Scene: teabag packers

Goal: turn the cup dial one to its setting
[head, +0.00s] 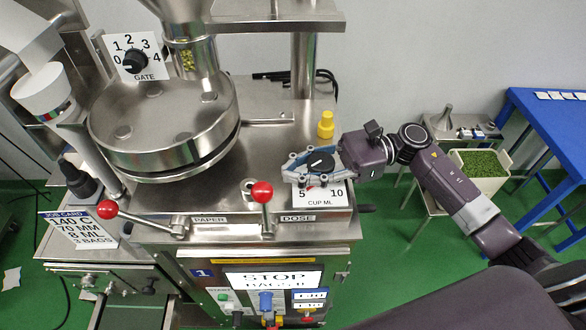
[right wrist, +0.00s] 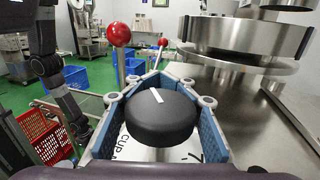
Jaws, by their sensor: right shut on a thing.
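The cup dial is a round black knob (head: 320,162) above a white "CUP ML" plate (head: 320,196) marked 5 and 10, on the right of the steel machine top. My right gripper (head: 312,165) reaches in from the right and is shut on the dial, one finger along each side. In the right wrist view the black dial (right wrist: 160,113) fills the space between the blue finger pads. Its white pointer mark points up and slightly left there. Part of the plate's scale is hidden by the gripper. My left gripper is not in view.
Two red-balled levers (head: 262,192) (head: 108,208) stand along the machine's front edge. A yellow knob (head: 326,124) stands just behind my right gripper. A gate dial (head: 134,62) is at the upper left. A job card (head: 92,222) reads 140 C, 70 MM, 8 ML, 3 BAGS.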

